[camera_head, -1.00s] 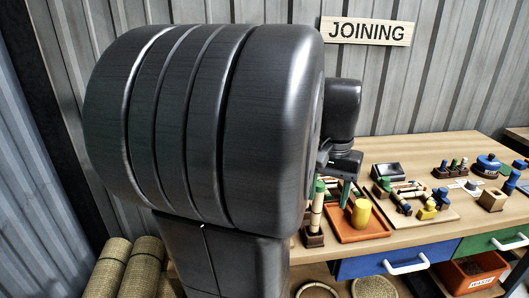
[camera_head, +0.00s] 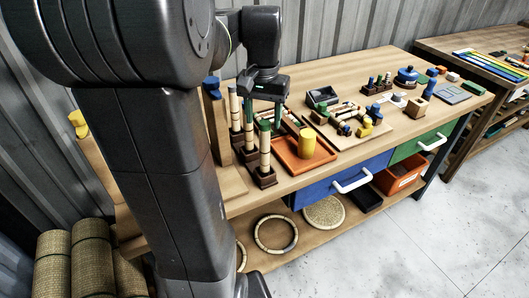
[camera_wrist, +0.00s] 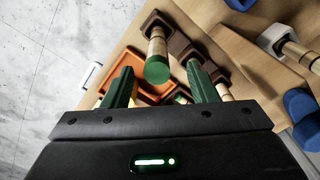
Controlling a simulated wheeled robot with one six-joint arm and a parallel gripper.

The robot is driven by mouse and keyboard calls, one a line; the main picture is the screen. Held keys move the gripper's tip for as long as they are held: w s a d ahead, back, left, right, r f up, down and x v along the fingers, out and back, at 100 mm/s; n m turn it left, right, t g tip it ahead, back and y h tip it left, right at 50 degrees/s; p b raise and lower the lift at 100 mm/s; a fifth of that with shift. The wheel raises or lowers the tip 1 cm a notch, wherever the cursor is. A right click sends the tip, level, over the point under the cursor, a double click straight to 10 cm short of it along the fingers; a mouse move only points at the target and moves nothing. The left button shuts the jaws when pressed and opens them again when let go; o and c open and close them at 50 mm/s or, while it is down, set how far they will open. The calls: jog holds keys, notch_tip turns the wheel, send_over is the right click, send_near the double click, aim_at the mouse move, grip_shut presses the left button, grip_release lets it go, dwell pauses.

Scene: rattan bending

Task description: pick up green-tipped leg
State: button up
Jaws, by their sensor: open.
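The green-tipped leg (camera_head: 265,150) is a pale rattan stick with a green top. It stands upright in a dark brown block near the table's front left edge. In the wrist view its green end (camera_wrist: 157,71) faces the camera and appears between the two green fingers. My gripper (camera_wrist: 160,70) is open and empty, pointing down. In the head view my gripper (camera_head: 277,108) is just above and slightly right of the leg's tip. I cannot tell whether the fingers are level with the tip.
An orange tray (camera_head: 318,157) with a yellow cylinder (camera_head: 307,141) lies right of the leg. Other upright legs (camera_head: 235,108) stand close behind it, to the left. A board with several small parts lies further right. A blue drawer (camera_head: 318,194) is below the table's front edge.

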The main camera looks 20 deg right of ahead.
aim_at(265, 132)
notch_tip(265, 132, down, 5)
jog(key=shift+s+d+f, duration=0.1)
jog(key=shift+d, duration=0.05)
jog(key=shift+c, duration=0.2)
grip_shut()
